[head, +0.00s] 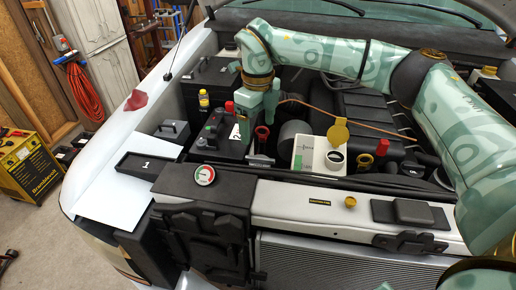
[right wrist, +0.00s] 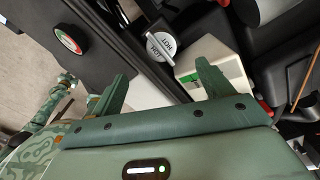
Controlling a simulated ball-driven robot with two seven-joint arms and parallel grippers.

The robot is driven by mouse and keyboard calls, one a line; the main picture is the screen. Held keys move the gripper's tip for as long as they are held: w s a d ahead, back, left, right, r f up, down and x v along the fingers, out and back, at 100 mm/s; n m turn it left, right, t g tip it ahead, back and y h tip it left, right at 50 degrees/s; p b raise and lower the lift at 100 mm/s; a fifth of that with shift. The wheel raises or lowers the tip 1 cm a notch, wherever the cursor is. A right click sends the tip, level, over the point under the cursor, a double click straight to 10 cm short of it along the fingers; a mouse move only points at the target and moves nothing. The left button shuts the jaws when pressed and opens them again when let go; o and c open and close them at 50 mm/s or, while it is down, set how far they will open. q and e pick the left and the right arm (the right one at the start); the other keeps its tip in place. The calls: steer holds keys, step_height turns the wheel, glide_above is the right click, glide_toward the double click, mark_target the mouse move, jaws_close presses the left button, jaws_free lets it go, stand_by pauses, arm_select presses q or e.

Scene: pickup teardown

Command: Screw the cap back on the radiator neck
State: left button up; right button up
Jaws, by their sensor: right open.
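The cap (right wrist: 163,46), silver with a raised bar and "HOT" lettering, shows in the right wrist view just beyond my fingertips, apart from them. In the head view a small grey shape (head: 261,160) below my gripper appears to be this cap. A small brass fitting (head: 350,202), apparently the radiator neck, stands uncovered on the pale front panel (head: 300,202). My right gripper (head: 258,113) points down over the engine bay, open and empty; its two fingers also show in the right wrist view (right wrist: 162,74). My left gripper is not in view.
A white reservoir (head: 306,156) with a raised yellow lid (head: 338,131) stands right of the gripper. The battery (head: 219,138) is at its left. A round gauge (head: 204,175) sits in front. A black tray (head: 146,165) marked 1 lies on the white fender board.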

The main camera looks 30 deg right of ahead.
mark_target(259, 158)
step_height(259, 158, down, 10)
steer(key=shift+s+d+f+p, duration=0.1)
steer(key=shift+p, duration=0.3)
steer(key=shift+d+f, duration=0.1)
steer(key=shift+f, duration=0.3)
